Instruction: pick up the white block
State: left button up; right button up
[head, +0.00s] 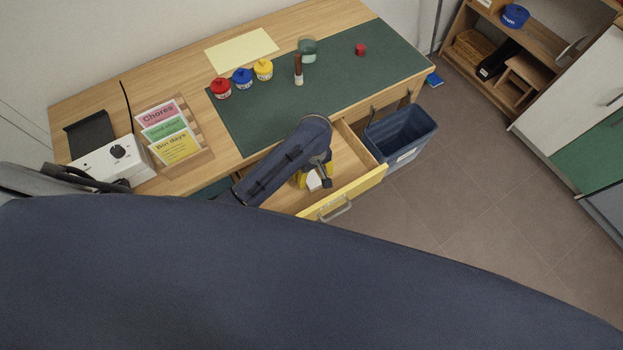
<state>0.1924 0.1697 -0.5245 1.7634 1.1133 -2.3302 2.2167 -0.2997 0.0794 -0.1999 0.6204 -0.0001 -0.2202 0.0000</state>
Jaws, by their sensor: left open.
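The white block (313,181) lies inside the open yellow-fronted drawer (368,184) below the desk. My left gripper (316,174) reaches down into the drawer and is open, with its fingers right at the block. My arm hides part of the block, and I cannot tell whether the fingers touch it. Yellow patches show beside the fingers; what they belong to is unclear. My right gripper is not in view.
A dark blue bin (400,135) stands right of the drawer. On the desk are a green mat (350,80), red, blue and yellow lidded pots, a brush (298,70), a card rack (190,158) and a white box (110,165). A shelf stands at top right.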

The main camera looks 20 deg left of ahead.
aim_at(313, 180)
pick_arm(q)
jog(key=shift+a+f, duration=0.1)
jog(key=shift+f, duration=2.1)
jog(key=shift+c, duration=0.6)
jog(key=shift+s, duration=0.1)
jog(key=c, duration=1.2)
jog(key=shift+o, duration=0.2)
jog(key=shift+r, duration=0.15)
